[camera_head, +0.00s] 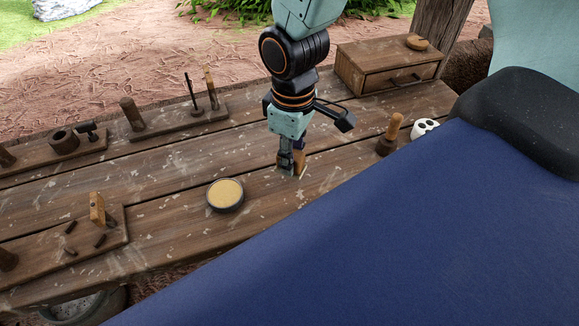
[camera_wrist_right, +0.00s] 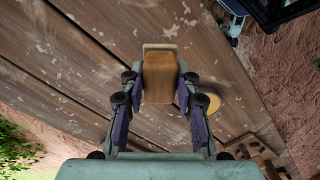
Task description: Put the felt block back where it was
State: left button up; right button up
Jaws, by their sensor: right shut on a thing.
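The felt block (camera_wrist_right: 160,78) is a brown wooden block with a pale felt layer along its far end in the right wrist view. My right gripper (camera_wrist_right: 157,84) is shut on it, one finger on each side. In the head view my right gripper (camera_head: 291,165) points down at the middle of the bench, and the block (camera_head: 300,161) shows partly behind its fingers. The block is at or just above the bench top; I cannot tell whether it touches. I do not make out my left gripper.
A round tin (camera_head: 225,195) with yellow contents stands left of the block. A wooden drawer box (camera_head: 390,64) is at the back right, a wooden-handled tool (camera_head: 389,135) and white cup (camera_head: 425,128) at right. Wooden tool racks (camera_head: 180,124) line the back. Bare planks lie between.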

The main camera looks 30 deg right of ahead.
aim_at(295, 169)
jog(key=shift+f, duration=0.4)
jog(key=shift+d+f, duration=0.1)
jog(key=shift+f, duration=0.15)
jog(key=f, duration=0.2)
jog(key=f+b, duration=0.1)
jog(key=shift+s+d+f, duration=0.1)
jog(key=shift+d+f, duration=0.05)
jog(key=shift+d, duration=0.1)
jog(key=shift+w+a, duration=0.2)
jog(key=shift+a, duration=0.1)
jog(key=shift+d, duration=0.1)
jog(key=o, duration=0.7)
jog(key=shift+s+d+f, duration=0.1)
jog(key=shift+s+d, duration=0.05)
pick_arm(q)
jog(key=shift+d+f, duration=0.25)
jog(key=shift+f, duration=0.4)
pick_arm(e)
jog(key=o, duration=0.3)
jog(key=shift+a, duration=0.2)
pick_arm(q)
jog(key=shift+s, duration=0.1)
pick_arm(e)
jog(key=shift+d, duration=0.1)
